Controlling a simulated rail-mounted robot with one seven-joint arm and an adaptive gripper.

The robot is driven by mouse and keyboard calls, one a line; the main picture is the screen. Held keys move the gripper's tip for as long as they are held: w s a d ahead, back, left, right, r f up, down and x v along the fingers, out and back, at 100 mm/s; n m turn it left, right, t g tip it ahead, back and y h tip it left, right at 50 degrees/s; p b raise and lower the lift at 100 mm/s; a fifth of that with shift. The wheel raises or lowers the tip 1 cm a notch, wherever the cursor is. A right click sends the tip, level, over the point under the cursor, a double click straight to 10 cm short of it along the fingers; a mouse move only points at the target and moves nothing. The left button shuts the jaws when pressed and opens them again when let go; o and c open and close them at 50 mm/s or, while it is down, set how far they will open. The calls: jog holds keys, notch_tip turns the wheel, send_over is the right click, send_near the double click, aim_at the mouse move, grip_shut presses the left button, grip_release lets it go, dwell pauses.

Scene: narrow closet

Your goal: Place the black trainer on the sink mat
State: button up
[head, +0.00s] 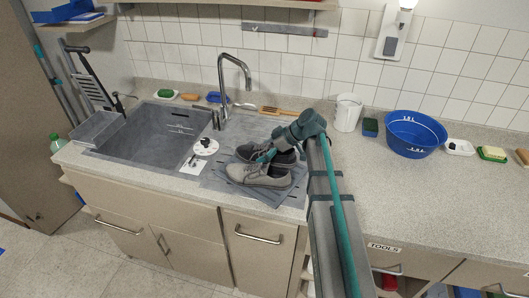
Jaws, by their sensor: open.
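A grey-blue sink mat (268,196) lies on the drainer to the right of the sink basin. A grey lace-up shoe (250,175) with a pale sole rests on its front part. The black trainer (286,158) is just behind the grey shoe, over the mat and partly hidden by my gripper. I cannot tell whether its sole lies flat on the mat. My gripper (264,157) is open above the two shoes, with its fingers close to the black trainer. Whether they touch it is not clear.
The tap (233,75) rises behind the shoes. A white disc (206,146) and a small card (195,164) lie left of the mat. The right front worktop is clear.

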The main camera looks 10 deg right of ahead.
jog(key=b+v, duration=0.2)
jog(key=v, duration=1)
